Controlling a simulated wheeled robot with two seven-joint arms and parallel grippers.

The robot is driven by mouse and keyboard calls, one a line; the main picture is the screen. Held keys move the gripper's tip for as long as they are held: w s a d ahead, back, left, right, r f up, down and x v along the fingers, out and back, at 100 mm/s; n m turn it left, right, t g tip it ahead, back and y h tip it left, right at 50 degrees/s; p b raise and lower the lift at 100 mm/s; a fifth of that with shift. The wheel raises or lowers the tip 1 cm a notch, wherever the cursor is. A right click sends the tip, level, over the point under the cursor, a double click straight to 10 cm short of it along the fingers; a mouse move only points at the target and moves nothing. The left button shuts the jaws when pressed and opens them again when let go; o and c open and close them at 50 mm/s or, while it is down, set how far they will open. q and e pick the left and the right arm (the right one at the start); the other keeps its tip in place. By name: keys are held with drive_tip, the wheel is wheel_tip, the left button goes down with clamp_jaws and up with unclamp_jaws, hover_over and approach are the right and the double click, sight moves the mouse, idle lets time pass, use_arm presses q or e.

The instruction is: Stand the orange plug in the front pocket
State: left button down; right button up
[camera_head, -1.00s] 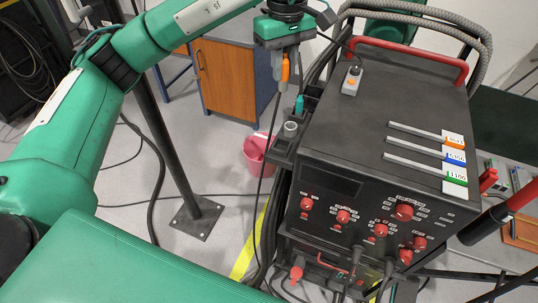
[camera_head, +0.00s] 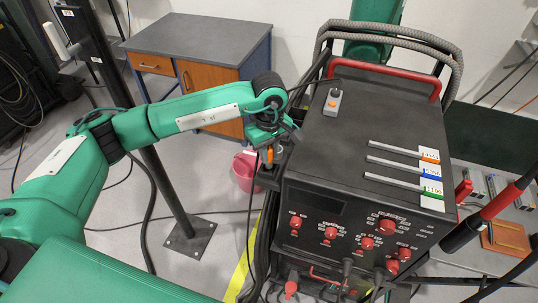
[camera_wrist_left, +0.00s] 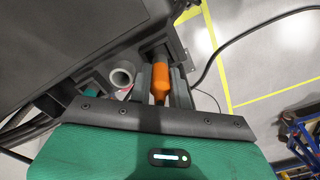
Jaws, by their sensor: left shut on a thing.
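The orange plug (camera_head: 270,155) is between the fingers of my left gripper (camera_head: 268,151), beside the left side of the black machine. In the left wrist view, the orange plug (camera_wrist_left: 160,80) lies between the two grey fingers of the left gripper (camera_wrist_left: 164,78), which is shut on it. Its far end meets a dark part of the side holder (camera_wrist_left: 174,45). The front pocket is mostly hidden by the plug and fingers, so I cannot tell whether the plug's end is inside it. My right gripper is not in view.
A pale round ring (camera_wrist_left: 121,76) and a teal piece (camera_wrist_left: 93,91) are beside the plug in the holder. The black machine (camera_head: 345,150) has red knobs and a small grey box (camera_head: 333,101) on top. A pink bucket (camera_head: 243,172) stands on the floor; cables hang nearby.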

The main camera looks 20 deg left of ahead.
sight(269, 149)
use_arm(q)
wheel_tip(269, 149, down, 3)
drive_tip(key=shift+r, duration=0.2)
drive_tip(key=shift+f, duration=0.15)
drive_tip(key=c, duration=1.3)
unclamp_jaws()
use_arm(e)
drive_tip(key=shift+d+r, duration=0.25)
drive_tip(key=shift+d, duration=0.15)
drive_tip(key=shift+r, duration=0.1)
use_arm(q)
drive_tip(key=shift+r+p, duration=0.3)
drive_tip(key=shift+p, duration=0.05)
wheel_tip(269, 149, up, 11)
drive_tip(key=b, duration=0.5)
drive_tip(key=shift+r, duration=0.4)
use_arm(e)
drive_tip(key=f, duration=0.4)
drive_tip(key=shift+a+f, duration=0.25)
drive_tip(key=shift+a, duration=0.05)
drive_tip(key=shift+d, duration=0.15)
